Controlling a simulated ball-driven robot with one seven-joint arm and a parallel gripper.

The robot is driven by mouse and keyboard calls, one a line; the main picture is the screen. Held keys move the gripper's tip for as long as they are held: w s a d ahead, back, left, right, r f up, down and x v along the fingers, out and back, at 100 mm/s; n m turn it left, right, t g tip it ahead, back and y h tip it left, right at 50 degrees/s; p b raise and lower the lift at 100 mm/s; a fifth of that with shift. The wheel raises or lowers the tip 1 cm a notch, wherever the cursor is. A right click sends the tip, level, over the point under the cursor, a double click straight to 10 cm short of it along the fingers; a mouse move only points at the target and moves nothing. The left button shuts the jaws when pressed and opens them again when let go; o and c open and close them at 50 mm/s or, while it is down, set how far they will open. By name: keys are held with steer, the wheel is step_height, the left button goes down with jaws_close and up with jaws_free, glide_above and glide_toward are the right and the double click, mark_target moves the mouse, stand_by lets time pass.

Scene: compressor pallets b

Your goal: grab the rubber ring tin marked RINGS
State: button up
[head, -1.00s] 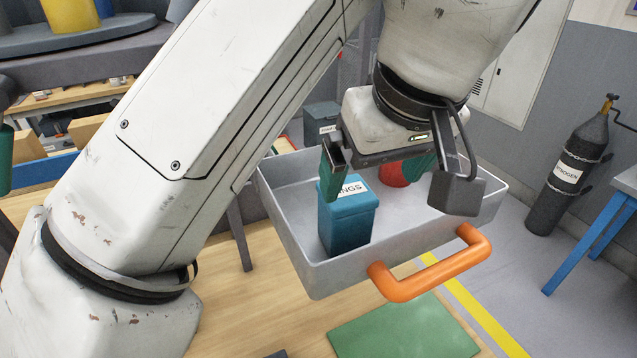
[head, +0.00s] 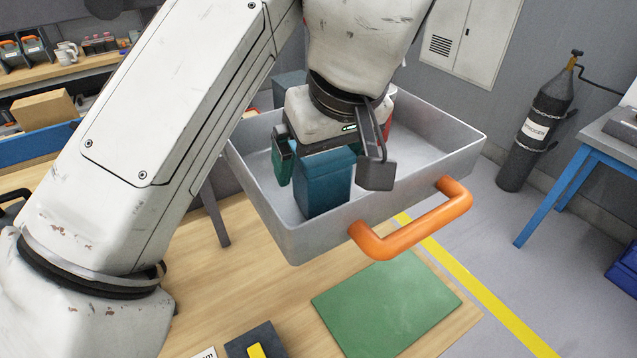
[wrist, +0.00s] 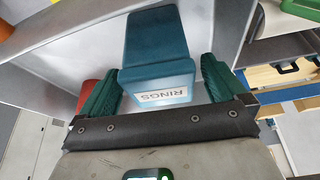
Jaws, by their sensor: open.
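The rubber ring tin (head: 322,188) is a teal-blue box standing upright in the grey tray (head: 285,235). Its label is hidden in the head view, but the wrist view shows the tin (wrist: 158,45) with RINGS on a white label. My gripper (head: 324,165) is open over the tin's top.
The tray has an orange handle (head: 415,225) at its front right. A red object (wrist: 87,120) is beside the left finger in the wrist view. A green mat (head: 385,308) lies on the wooden bench below. A nitrogen cylinder (head: 535,125) stands at the right wall.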

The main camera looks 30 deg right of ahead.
steer(key=b+x, duration=0.1)
steer(key=x, duration=0.2)
steer(key=shift+b, duration=0.35)
steer(key=shift+r, duration=0.1)
steer(key=c, duration=1.2)
